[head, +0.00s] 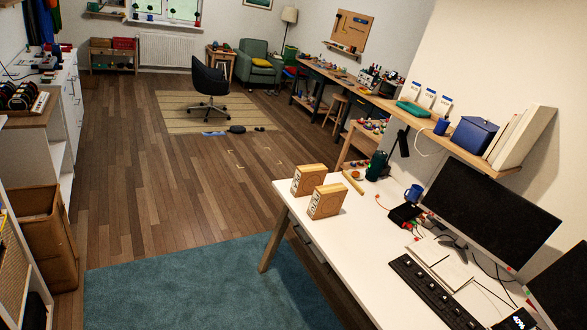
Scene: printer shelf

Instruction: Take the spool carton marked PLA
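Two tan cartons stand upright side by side on the white desk (352,262), near its far left corner. The rear carton (308,180) is partly covered by the front carton (326,201). Both have round printed patterns and lettering on the face toward me. The lettering is too small to read, so I cannot tell which is marked PLA. Three small white packs, one of them here (424,97), stand on the wall shelf (466,153); their labels are also unreadable. My gripper is not in view.
A monitor (490,218), a keyboard (435,293), a notebook (440,262) and a blue mug (413,194) crowd the desk's right side. Its left front is bare. The wall shelf overhangs the back. A teal rug (190,290) and open wooden floor (150,175) lie left of the desk.

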